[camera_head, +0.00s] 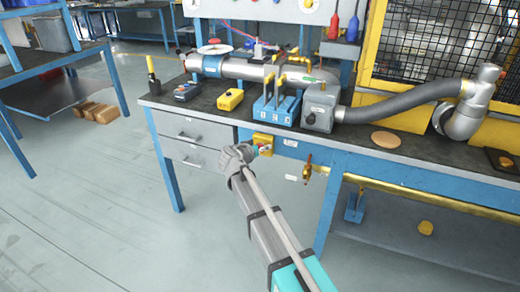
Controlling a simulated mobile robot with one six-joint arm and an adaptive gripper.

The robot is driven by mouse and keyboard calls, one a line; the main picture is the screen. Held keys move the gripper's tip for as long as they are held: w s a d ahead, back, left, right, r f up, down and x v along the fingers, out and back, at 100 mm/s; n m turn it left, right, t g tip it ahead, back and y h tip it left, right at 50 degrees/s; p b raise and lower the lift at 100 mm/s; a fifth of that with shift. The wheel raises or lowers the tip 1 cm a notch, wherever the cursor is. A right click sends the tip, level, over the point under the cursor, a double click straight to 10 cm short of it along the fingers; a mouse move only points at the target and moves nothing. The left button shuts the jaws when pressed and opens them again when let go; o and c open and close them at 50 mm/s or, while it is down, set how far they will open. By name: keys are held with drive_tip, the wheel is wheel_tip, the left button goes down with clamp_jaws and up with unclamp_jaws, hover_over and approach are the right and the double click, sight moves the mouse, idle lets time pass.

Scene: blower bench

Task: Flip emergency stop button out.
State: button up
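A small yellow box (263,141) is mounted on the blue front edge of the bench, right of the drawers. A small patch of red (266,148) shows at its lower front, which looks like the emergency stop button; it is too small to tell whether it is in or out. My gripper (256,151) reaches up from the lower right and its tip is right at the box, partly covering it. I cannot tell whether it touches the button, or whether its fingers are open or shut.
The dark bench top (367,134) carries a grey blower (321,107) with a hose (405,98), a blue stand (277,110) and a yellow box-shaped device (230,99). A brass valve (307,170) hangs below the bench edge, right of my gripper.

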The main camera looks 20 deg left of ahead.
drive_tip(key=shift+r, duration=0.1)
clamp_jaws()
drive_tip(key=shift+s+a, duration=0.1)
drive_tip(key=shift+s, duration=0.75)
drive_tip(key=shift+o, duration=0.2)
unclamp_jaws()
drive_tip(key=shift+w, duration=0.15)
